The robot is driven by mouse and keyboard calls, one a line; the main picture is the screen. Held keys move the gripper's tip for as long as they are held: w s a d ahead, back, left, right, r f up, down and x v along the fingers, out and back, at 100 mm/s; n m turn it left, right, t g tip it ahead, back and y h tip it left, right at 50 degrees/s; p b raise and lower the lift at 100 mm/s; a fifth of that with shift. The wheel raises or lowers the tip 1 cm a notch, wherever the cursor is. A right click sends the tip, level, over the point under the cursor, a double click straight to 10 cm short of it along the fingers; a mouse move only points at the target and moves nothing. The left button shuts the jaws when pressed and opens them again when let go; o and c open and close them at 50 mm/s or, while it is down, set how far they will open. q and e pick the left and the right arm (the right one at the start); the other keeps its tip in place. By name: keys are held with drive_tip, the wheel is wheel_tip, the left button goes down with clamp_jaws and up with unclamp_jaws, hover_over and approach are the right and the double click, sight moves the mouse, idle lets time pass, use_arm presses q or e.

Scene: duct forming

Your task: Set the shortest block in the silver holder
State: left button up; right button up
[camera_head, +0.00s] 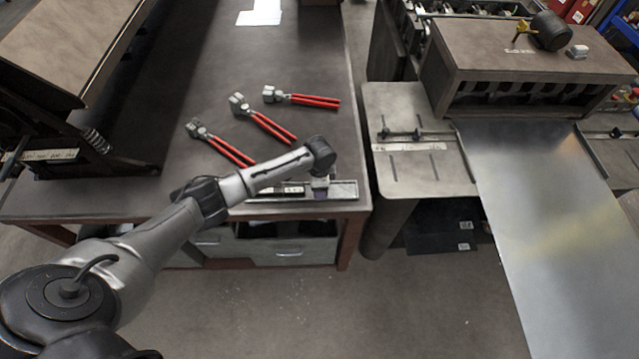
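A long silver holder (345,190) lies along the front edge of the dark workbench, partly hidden behind my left arm. My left gripper (320,188) points down over the holder's right part. A small dark bluish block (320,195) shows right at its fingertips. I cannot tell whether the fingers grip it or only touch it. A dark piece with white markings (290,190) shows in or beside the holder, left of the gripper. No other blocks can be made out, so their heights cannot be compared. My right gripper is not in view.
Several red-handled pliers (308,99) lie on the workbench (300,50) behind my arm. A bending machine (530,60) with a sheet of metal (550,220) stands at the right. A dark machine (40,110) stands at the left. The bench's back middle is mostly clear.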

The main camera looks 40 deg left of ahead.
use_arm(q)
wheel_tip(320, 180, up, 14)
drive_tip(key=shift+p, duration=0.45)
idle(0.4)
drive_tip(key=shift+f, duration=0.1)
